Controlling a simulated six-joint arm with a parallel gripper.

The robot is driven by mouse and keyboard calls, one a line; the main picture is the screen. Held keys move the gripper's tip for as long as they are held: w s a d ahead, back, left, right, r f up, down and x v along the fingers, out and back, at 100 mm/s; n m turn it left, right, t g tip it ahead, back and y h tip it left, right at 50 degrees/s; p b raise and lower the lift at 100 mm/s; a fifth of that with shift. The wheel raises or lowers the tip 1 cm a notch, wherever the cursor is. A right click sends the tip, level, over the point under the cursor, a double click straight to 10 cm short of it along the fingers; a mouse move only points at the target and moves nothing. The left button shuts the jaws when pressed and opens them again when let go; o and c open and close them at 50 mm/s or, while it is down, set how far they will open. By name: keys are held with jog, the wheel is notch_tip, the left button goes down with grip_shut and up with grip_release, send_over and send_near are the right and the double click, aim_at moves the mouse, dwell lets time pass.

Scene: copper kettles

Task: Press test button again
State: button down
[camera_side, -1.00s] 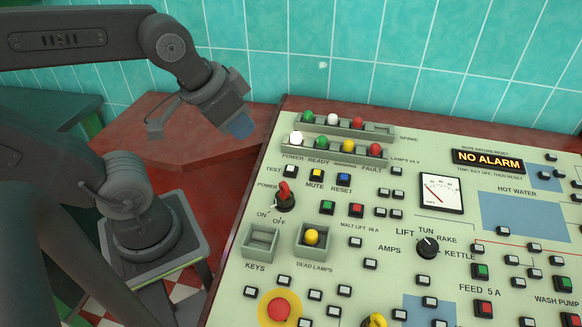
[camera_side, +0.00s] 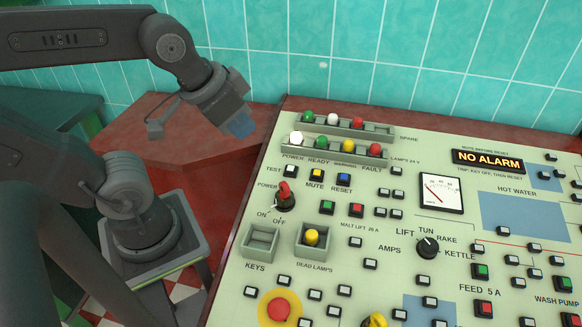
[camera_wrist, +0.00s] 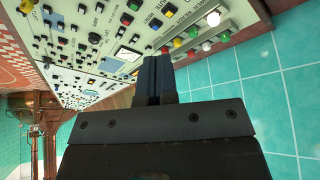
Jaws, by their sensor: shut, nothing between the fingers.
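The test button (camera_side: 290,171) is a small pale square key in a dark frame, beside the word TEST at the panel's upper left, in the side view. The mute button (camera_side: 317,175) is yellow and the reset button (camera_side: 344,179) blue, both to its right. My gripper (camera_side: 241,127) is off the panel's left edge, up and left of the test button and apart from it. In the wrist view my gripper (camera_wrist: 154,80) has its two dark fingers together with nothing between them. I cannot make out the test button for sure in that view.
The lamp rack (camera_side: 335,147) above the buttons holds a bright white lamp (camera_side: 296,138) and green, yellow and red ones. A spare rack (camera_side: 345,125) stands behind. The display (camera_side: 487,160) reads NO ALARM. The power switch (camera_side: 284,196) and dead lamps bin (camera_side: 313,240) lie nearer.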

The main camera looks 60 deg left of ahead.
jog(key=w+a+r+n+t+y, duration=0.1)
jog(key=w+a+n+t+y, duration=0.1)
jog(key=w+a+t+y, duration=0.35)
jog(key=m+g+h, duration=0.6)
jog(key=m+h, duration=0.1)
jog(key=h, duration=0.5)
send_over(290, 169)
jog(key=s+d, duration=0.1)
notch_tip(290, 169, down, 9)
jog(key=shift+s+d+r, duration=0.15)
jog(key=shift+w+a+f, duration=0.2)
jog(key=shift+f, duration=1.25)
jog(key=shift+w+a+f, duration=0.2)
jog(key=shift+w+f, duration=0.05)
jog(key=shift+f, duration=1.15)
jog(key=shift+w+a+f, duration=0.2)
jog(key=shift+f, duration=1.25)
jog(key=shift+f, duration=0.1)
jog(key=shift+f, duration=0.35)
